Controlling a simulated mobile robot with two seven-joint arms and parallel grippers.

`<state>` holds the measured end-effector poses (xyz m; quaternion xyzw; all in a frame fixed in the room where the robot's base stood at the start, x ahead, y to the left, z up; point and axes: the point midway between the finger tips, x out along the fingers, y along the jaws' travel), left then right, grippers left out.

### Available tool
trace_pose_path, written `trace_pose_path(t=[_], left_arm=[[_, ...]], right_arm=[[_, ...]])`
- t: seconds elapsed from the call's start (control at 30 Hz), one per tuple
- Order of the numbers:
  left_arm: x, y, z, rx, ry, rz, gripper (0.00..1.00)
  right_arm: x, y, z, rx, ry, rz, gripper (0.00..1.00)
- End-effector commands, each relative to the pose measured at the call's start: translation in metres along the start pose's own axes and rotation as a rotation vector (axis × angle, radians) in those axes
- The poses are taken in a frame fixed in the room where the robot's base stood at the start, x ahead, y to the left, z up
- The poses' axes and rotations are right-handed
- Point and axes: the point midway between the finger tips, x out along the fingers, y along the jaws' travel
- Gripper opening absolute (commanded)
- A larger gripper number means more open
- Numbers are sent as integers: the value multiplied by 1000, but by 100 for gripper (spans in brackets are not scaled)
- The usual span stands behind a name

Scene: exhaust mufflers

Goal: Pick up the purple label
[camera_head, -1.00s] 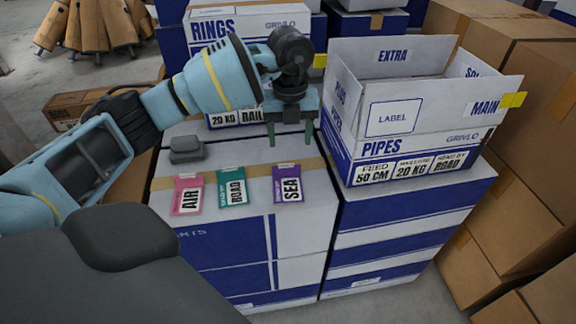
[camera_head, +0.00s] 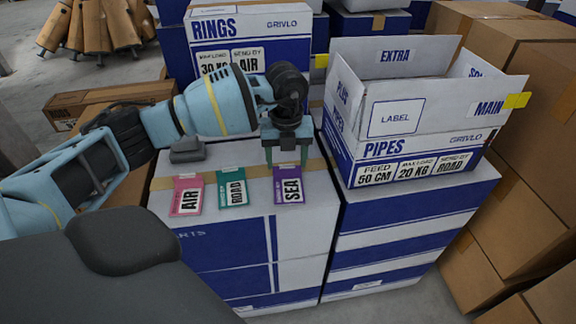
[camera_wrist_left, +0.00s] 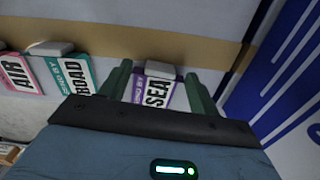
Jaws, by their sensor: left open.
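The purple label (camera_head: 289,191), marked SEA, lies at the front edge of the white and blue box top, the rightmost of three labels. My left gripper (camera_head: 286,163) is open just above and behind its upper end, pointing down. In the left wrist view the purple label (camera_wrist_left: 156,93) shows between the two green fingers of the left gripper (camera_wrist_left: 157,80), with its grey-white tab at the top. No contact is visible. The lower part of the label is hidden by the gripper body in that view. My right gripper is not in view.
A pink AIR label (camera_head: 186,196) and a teal ROAD label (camera_head: 232,188) lie to the left. A small grey block (camera_head: 188,150) sits behind them. An open PIPES box (camera_head: 400,150) stands to the right. A RINGS box (camera_head: 250,45) stands behind.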

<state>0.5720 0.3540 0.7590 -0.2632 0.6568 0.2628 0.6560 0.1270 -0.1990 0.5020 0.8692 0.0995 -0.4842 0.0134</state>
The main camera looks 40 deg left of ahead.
Motion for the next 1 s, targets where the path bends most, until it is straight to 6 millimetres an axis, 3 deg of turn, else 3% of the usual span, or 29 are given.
trace_pose_path(t=[0.33,0.7,1.0], left_arm=[[7,0,0,1,-1,-1,60],[7,0,0,1,-1,-1,14],[6,-1,0,1,-1,-2,14]], right_arm=[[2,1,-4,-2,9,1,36],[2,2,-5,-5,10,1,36],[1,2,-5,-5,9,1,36]])
